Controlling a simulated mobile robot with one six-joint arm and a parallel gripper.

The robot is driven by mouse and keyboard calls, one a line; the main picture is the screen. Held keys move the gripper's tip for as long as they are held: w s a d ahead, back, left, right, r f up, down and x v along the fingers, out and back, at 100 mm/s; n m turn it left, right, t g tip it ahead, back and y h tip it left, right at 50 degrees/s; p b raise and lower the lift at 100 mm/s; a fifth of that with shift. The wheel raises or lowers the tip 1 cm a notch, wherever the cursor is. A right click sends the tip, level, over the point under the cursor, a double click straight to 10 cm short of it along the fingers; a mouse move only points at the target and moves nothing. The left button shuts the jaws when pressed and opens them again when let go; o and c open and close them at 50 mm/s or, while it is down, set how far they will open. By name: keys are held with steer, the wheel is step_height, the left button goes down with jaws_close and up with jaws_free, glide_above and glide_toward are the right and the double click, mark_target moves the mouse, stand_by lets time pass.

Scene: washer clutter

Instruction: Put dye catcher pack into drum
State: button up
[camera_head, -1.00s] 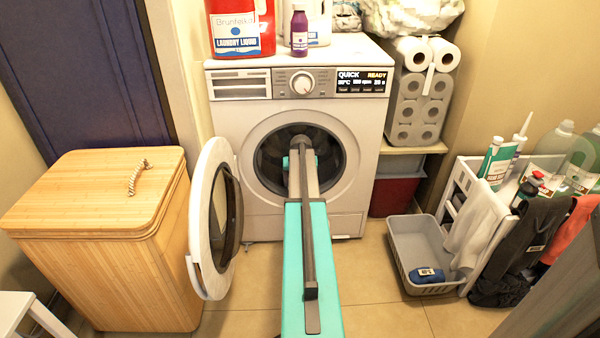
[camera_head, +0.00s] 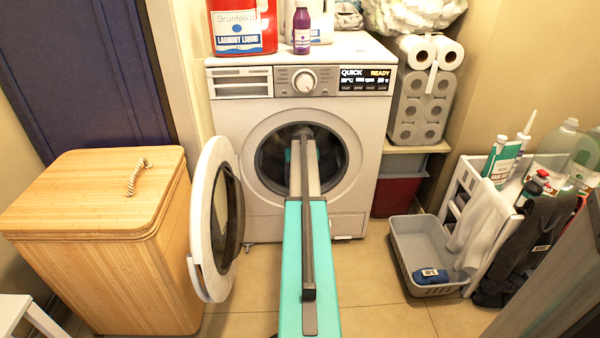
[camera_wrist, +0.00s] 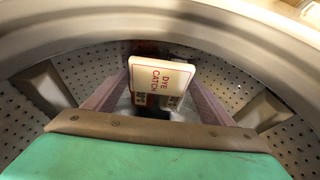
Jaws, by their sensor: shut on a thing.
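The dye catcher pack (camera_wrist: 160,80), a white box with red "DYE CATCH" lettering, is between the fingers of my gripper (camera_wrist: 155,108) in the wrist view. My gripper is shut on it. The drum (camera_wrist: 268,82), with its perforated grey wall, surrounds the pack and the fingers in that view. In the head view my arm reaches through the open front of the washer (camera_head: 240,125) into the dark drum opening (camera_head: 335,165). The gripper and the pack are hidden there. Whether the pack touches the drum floor I cannot tell.
The washer door (camera_head: 212,220) stands open to the left, beside the wooden hamper (camera_head: 110,240). A grey basket (camera_head: 420,235) with a blue item (camera_head: 430,275) and a white rack (camera_head: 470,190) stand on the right. A purple bottle (camera_head: 301,30) stands on top.

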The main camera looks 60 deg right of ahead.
steer(key=shift+w+d+f+b, duration=0.15)
steer(key=shift+w+d, duration=0.2)
steer(key=shift+d, duration=0.2)
steer(key=shift+w+d+r+b, duration=0.1)
steer(key=shift+w+d+b, duration=0.05)
steer(key=shift+w+d, duration=0.3)
steer(key=shift+a+f+b, duration=0.25)
steer(key=shift+f+b, duration=0.05)
steer(key=shift+b, duration=0.25)
steer(key=o, duration=1.1)
steer(key=shift+r, duration=0.1)
steer(key=shift+s+a+r+p, duration=0.15)
steer(key=shift+s+r+p, duration=0.05)
steer(key=shift+r+p, duration=0.45)
steer(key=s+a+p, duration=0.3)
steer(key=s+a, duration=0.4)
steer(key=a, duration=0.2)
steer(key=shift+a+f+p, duration=0.15)
steer(key=shift+a+p, duration=0.15)
steer(key=shift+p, duration=0.05)
